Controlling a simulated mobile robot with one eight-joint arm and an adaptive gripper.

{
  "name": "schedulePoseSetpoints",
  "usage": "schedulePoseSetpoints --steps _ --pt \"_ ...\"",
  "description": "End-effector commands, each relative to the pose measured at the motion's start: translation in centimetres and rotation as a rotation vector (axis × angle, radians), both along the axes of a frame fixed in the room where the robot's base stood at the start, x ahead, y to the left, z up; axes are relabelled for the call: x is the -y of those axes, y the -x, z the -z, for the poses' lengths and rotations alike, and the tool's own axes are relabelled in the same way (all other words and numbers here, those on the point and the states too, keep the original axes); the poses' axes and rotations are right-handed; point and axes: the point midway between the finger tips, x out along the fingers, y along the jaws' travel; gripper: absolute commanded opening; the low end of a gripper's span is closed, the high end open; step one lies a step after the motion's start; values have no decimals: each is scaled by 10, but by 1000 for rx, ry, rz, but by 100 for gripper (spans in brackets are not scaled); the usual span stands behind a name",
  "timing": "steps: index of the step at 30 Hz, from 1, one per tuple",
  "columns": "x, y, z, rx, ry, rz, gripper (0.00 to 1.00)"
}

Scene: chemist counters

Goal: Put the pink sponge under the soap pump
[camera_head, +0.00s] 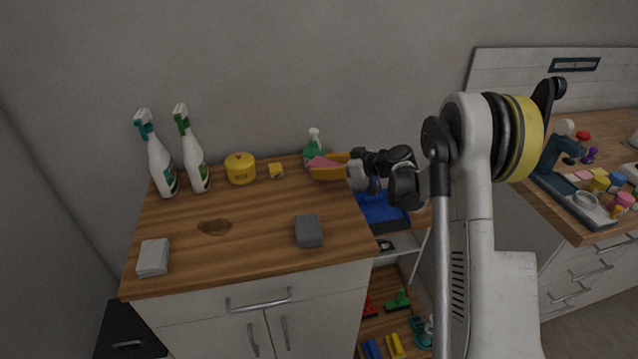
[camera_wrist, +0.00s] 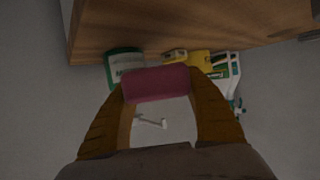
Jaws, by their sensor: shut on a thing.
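The pink sponge (camera_head: 321,162) is pinched between the orange fingers of my gripper (camera_head: 325,167), above the back right part of the wooden counter. In the wrist view the sponge (camera_wrist: 156,83) spans the gap between both fingertips of my gripper (camera_wrist: 158,88). The soap pump (camera_head: 314,150), a green bottle with a white pump head, stands at the counter's back edge, just behind the sponge. In the wrist view the soap pump (camera_wrist: 123,62) appears inverted and partly covered by the sponge. I cannot tell whether they touch.
Two white spray bottles (camera_head: 160,168) (camera_head: 196,160), a yellow pot (camera_head: 240,169) and a small yellow block (camera_head: 276,171) stand along the back. A dark grey block (camera_head: 308,231) and a light grey block (camera_head: 153,258) lie nearer the front. A brown stain (camera_head: 214,227) marks the counter's middle.

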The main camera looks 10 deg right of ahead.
Motion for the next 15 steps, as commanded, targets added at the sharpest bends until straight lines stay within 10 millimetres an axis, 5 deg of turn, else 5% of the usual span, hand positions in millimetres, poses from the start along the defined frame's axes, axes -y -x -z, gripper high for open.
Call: schedulePoseSetpoints --steps 15 --pt "-11 -6 49 0 0 1 40"
